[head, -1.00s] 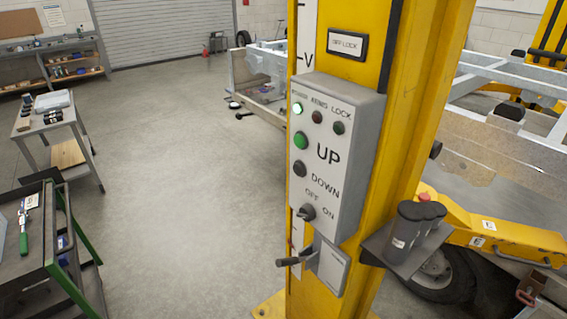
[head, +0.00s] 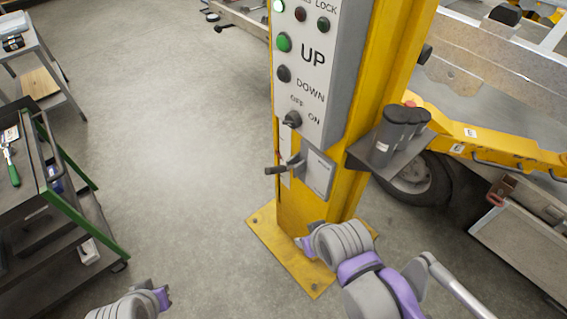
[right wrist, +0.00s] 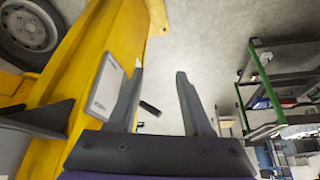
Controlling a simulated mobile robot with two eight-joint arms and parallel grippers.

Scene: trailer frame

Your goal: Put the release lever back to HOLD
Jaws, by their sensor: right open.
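The release lever (head: 278,169) is a dark handle on a small bracket low on the yellow post, under the grey control box. It sticks out to the left, roughly level; its plate (head: 320,174) carries lettering too small to read. My right gripper (head: 303,243) is below the lever in the head view. In the right wrist view the right gripper (right wrist: 160,74) is open and empty, and the lever's dark end (right wrist: 150,108) appears between its fingers, apart from both. My left gripper (head: 164,297) is at the bottom left, away from the post; its fingers are unclear.
The control box (head: 310,75) has UP and DOWN buttons and an OFF/ON switch. A shelf with dark cylinders (head: 392,133) juts from the post's right side. A tool cart (head: 62,205) stands left. The floor between cart and post is clear.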

